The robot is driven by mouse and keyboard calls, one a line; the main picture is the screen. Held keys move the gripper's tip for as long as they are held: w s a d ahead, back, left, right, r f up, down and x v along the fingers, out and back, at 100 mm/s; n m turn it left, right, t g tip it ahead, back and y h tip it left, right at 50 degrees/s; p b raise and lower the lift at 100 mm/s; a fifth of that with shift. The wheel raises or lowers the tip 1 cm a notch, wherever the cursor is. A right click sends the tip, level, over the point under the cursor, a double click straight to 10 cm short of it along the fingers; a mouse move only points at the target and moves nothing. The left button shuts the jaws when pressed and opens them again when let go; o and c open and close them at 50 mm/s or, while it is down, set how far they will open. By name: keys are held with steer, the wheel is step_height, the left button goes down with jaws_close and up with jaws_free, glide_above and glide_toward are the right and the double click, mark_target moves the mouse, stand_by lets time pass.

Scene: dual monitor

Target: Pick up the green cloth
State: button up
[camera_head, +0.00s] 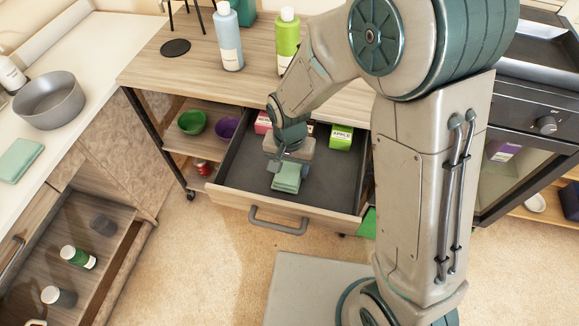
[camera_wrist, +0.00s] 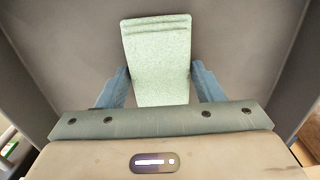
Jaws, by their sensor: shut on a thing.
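A folded pale green cloth (camera_head: 287,178) is in the open drawer (camera_head: 235,185), near its front. My gripper (camera_head: 288,168) reaches down into the drawer from above and is shut on this cloth. In the wrist view the cloth (camera_wrist: 157,55) lies between the two blue fingers of my gripper (camera_wrist: 160,85), over the dark drawer floor. I cannot tell whether the cloth touches the floor. A second folded green cloth (camera_head: 18,160) lies on the white counter at the left.
A pink box (camera_head: 263,122) and a green box (camera_head: 341,137) stand at the drawer's back. Two bottles (camera_head: 229,38) (camera_head: 288,40) stand on the cabinet top above. Another open drawer (camera_head: 85,235) at lower left holds several jars. A grey pot (camera_head: 49,98) sits on the counter.

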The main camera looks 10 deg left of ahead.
mark_target(289, 168)
step_height(289, 168, up, 4)
steer(key=shift+r+p, duration=0.1)
steer(key=shift+p, duration=0.2)
steer(key=d+r, duration=0.6)
steer(key=d, duration=0.5)
steer(key=shift+d+r+p, duration=0.2)
steer(key=shift+d+p, duration=0.1)
steer(key=shift+d, duration=0.05)
